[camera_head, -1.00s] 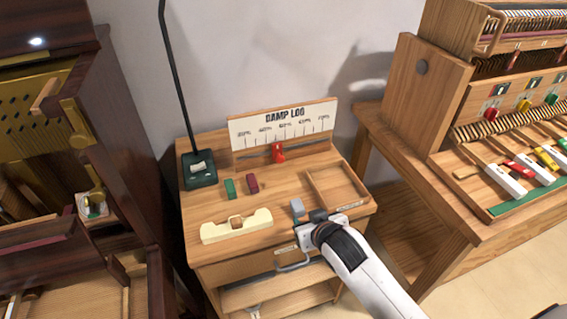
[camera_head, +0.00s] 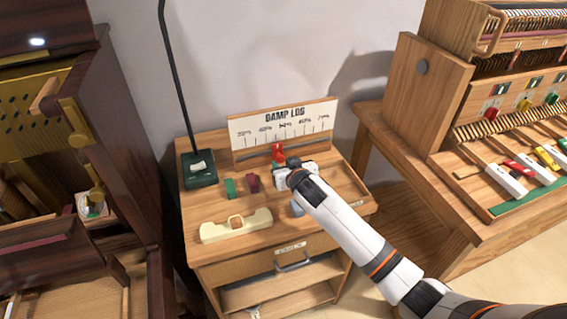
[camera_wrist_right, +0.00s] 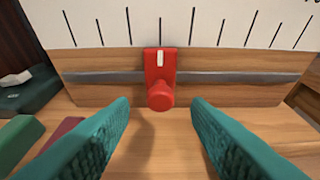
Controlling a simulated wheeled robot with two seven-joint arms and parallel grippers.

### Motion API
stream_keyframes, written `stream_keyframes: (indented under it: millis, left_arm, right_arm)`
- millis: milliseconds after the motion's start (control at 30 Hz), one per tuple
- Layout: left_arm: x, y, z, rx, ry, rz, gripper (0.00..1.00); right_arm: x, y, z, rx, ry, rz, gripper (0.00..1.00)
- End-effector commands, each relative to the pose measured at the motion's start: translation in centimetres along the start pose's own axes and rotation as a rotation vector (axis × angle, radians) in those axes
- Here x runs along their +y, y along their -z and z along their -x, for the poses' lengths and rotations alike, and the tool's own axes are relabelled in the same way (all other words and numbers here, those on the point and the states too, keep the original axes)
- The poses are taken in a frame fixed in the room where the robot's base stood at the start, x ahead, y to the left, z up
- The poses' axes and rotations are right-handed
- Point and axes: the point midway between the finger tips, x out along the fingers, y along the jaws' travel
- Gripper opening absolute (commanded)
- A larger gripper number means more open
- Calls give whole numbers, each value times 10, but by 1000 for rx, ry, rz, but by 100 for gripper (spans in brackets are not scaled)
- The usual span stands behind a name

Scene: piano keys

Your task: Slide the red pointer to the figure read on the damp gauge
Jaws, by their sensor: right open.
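The red pointer (camera_head: 278,153) sits on the dark rail of the DAMP LOG board (camera_head: 246,132), near the middle of its percent scale. In the right wrist view the red pointer (camera_wrist_right: 160,75) has a white line on top and a round knob facing me. My right gripper (camera_head: 289,168) is just in front of it. Its two green fingers are open, one on each side of the knob, apart from it. I cannot clearly identify the damp gauge; a small round pale face (camera_head: 93,206) in the dark cabinet is too small to read. My left gripper is not in view.
On the desk are a green block (camera_head: 230,188), a dark red block (camera_head: 253,183), a grey block (camera_head: 297,209), a cream holder (camera_head: 236,226) and a dark green lamp base (camera_head: 200,170). A keyboard stand (camera_head: 480,214) is at right.

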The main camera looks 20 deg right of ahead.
Motion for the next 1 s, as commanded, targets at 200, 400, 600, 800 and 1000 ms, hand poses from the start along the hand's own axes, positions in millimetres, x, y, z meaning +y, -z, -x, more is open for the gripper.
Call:
stream_keyframes:
  millis: [200,400,600,800,1000]
  left_arm:
    - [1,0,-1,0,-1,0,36]
    - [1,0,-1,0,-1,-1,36]
    - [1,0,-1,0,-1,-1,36]
    - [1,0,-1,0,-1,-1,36]
    - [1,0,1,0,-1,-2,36]
  right_arm:
    - [0,-1,-16,-1,0,0,44]
    - [0,0,-17,0,0,0,44]
    - [0,0,-17,0,0,0,29]
    - [0,0,-17,0,0,0,0]
    - [-4,0,-17,2,2,1,0]
